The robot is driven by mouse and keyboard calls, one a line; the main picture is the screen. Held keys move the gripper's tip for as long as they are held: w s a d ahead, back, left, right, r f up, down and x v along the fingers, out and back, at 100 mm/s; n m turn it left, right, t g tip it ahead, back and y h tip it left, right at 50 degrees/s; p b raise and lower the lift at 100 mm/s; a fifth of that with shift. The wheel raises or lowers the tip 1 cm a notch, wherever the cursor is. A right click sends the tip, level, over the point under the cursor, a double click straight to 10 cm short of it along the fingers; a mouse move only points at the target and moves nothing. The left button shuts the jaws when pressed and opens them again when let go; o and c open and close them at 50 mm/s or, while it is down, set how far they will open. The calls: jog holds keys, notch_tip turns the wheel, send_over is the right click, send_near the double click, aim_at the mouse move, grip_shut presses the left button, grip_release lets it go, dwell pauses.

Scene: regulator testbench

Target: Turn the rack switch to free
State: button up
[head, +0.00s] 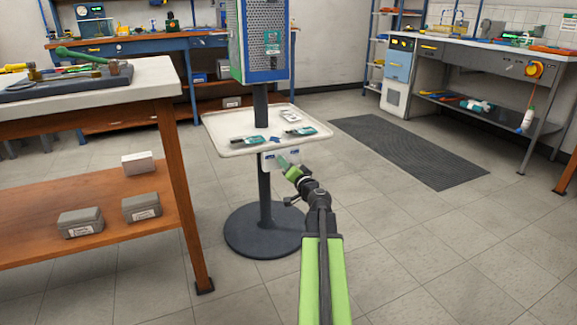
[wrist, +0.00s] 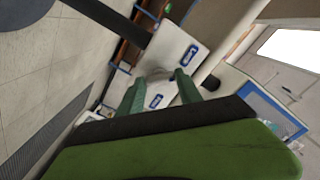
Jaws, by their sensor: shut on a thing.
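The rack switch's white plate (head: 268,162) hangs under the front edge of a tray on a dark stand. In the wrist view the plate (wrist: 170,52) carries two blue-framed labels, too small to read. A pale grey knob (wrist: 159,74) of the rack switch sits between them. My gripper (head: 284,163) reaches the plate from the front right. Its green fingers (wrist: 160,82) stand on both sides of the knob and are shut on it. The knob is mostly hidden in the head view, and I cannot tell which label it points to.
The cream tray (head: 223,131) above the plate holds several small devices. A blue perforated rack (head: 262,45) stands on the post. A wooden workbench (head: 150,76) is close on the left. The floor on the right is clear, with a dark mat (head: 408,150).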

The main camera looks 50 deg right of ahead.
jog(key=shift+s+d, duration=0.1)
jog(key=shift+d, duration=0.05)
jog(key=shift+m, duration=0.3)
jog(key=m, duration=1.7)
jog(key=shift+m, duration=0.3)
dwell(0.4)
jog(key=o, duration=1.4)
jog(key=shift+c, duration=0.2)
jog(key=shift+a, duration=0.2)
